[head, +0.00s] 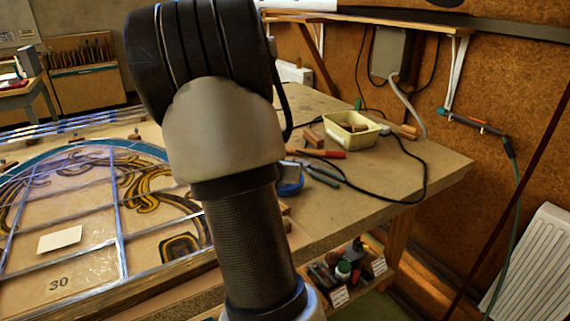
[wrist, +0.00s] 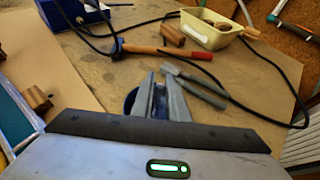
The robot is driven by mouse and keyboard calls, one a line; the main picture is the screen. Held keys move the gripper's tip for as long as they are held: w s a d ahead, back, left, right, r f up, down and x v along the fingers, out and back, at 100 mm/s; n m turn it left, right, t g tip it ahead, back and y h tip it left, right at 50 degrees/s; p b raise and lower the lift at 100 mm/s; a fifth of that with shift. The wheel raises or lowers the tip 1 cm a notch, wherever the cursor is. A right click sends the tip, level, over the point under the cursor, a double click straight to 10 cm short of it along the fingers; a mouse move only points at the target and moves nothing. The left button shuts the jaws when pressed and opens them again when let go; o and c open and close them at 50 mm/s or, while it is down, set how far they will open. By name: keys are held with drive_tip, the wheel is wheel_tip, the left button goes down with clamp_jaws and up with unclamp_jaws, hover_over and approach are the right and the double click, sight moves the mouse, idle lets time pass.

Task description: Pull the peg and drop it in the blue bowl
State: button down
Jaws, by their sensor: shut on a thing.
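The blue bowl (head: 291,182) stands on the bench near its front edge, partly hidden behind my arm in the head view. In the wrist view only a bit of the blue bowl (wrist: 131,101) shows, just left of and behind my fingers. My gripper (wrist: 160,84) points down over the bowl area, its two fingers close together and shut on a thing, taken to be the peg. The peg itself is hidden between the fingers. In the head view my arm hides the gripper.
The leaded panel (head: 92,235) lies at the left, with a wooden block (wrist: 36,98) at its edge. Right of the bowl lie pliers (wrist: 197,88), a red-tipped hammer (wrist: 168,51), a wooden block (wrist: 171,35) and a black cable. A yellow tray (head: 345,138) stands behind.

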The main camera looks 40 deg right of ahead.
drive_tip(key=shift+f+b, duration=0.45)
idle(0.4)
drive_tip(key=c, duration=1.7)
unclamp_jaws()
drive_tip(key=shift+o, duration=0.2)
